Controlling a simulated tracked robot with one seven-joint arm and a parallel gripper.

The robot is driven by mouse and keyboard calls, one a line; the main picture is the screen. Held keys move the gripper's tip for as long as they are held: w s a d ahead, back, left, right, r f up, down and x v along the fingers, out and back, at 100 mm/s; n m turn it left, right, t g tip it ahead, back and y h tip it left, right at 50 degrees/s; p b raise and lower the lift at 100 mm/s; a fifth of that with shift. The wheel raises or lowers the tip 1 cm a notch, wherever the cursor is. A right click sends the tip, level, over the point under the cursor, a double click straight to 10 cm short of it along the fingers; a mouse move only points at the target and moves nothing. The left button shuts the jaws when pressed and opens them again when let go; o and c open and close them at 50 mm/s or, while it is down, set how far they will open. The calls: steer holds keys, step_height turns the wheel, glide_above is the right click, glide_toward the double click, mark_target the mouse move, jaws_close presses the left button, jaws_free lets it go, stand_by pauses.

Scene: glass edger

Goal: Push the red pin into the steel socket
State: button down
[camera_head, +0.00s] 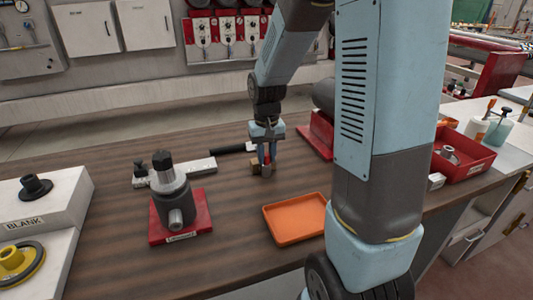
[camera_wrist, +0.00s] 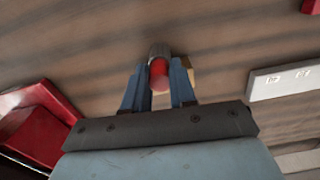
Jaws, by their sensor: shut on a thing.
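My gripper (camera_head: 266,158) points down over the middle of the wooden bench. Its two blue fingers (camera_wrist: 159,82) are shut on the red pin (camera_wrist: 159,73), which also shows as a small red patch in the head view (camera_head: 267,158). The steel socket (camera_wrist: 158,50) is a short grey cylinder at the pin's far end, low between the fingertips in the head view (camera_head: 266,172). The pin lines up with the socket and appears to meet it. How deep it sits in it is hidden.
A small tan block (camera_head: 254,167) stands close beside the socket. An orange tray (camera_head: 295,219) lies in front, on the right. A grey fixture on a red base (camera_head: 180,232) stands to the left. A pale bar (camera_head: 197,167) lies behind it. Bare bench lies between fixture and tray.

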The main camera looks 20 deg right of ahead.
steer(key=shift+f, duration=0.1)
steer(key=c, duration=0.8)
jaws_free()
steer(key=shift+c, duration=0.2)
step_height(320, 180, up, 14)
steer(key=shift+f, duration=0.2)
steer(key=s+r+t, duration=0.2)
steer(key=s+r, duration=0.1)
steer(key=s, duration=0.6)
steer(key=s+r+n+t, duration=0.1)
steer(key=s+r+t, duration=0.2)
steer(key=s, duration=0.7)
steer(key=shift+s+t, duration=0.15)
steer(key=shift+t, duration=0.15)
